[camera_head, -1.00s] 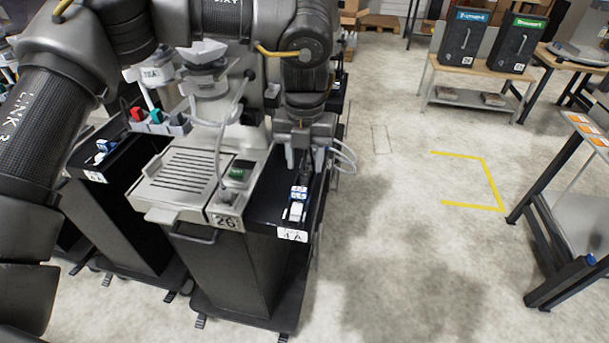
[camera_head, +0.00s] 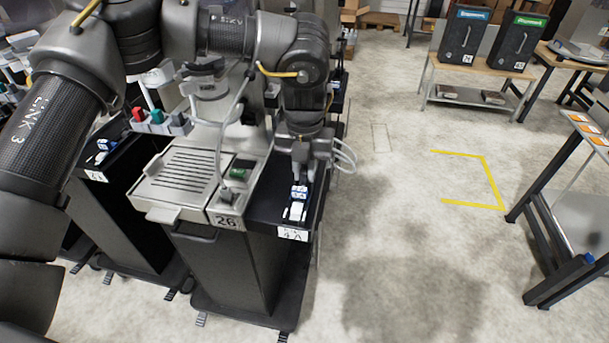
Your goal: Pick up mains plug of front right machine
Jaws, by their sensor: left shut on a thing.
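The front right machine (camera_head: 250,262) is a black cabinet with a metal drip tray, marked 26. On its black top, at the right side, is a small white mains plug with blue labels (camera_head: 299,192). A white piece (camera_head: 296,211) is just in front of it. My left gripper (camera_head: 303,179) points down from above. Its fingers are shut on the plug at its far end, and the plug still appears to be at the top surface. The fingers hide part of the plug. My right gripper is out of view.
A neighbouring machine (camera_head: 120,220) stands to the left. The machine's spout and hose (camera_head: 222,140) rise left of my gripper. A shelf table (camera_head: 485,80) with two black boxes is at the back right. A workbench (camera_head: 578,210) is at the right edge. The floor between is clear.

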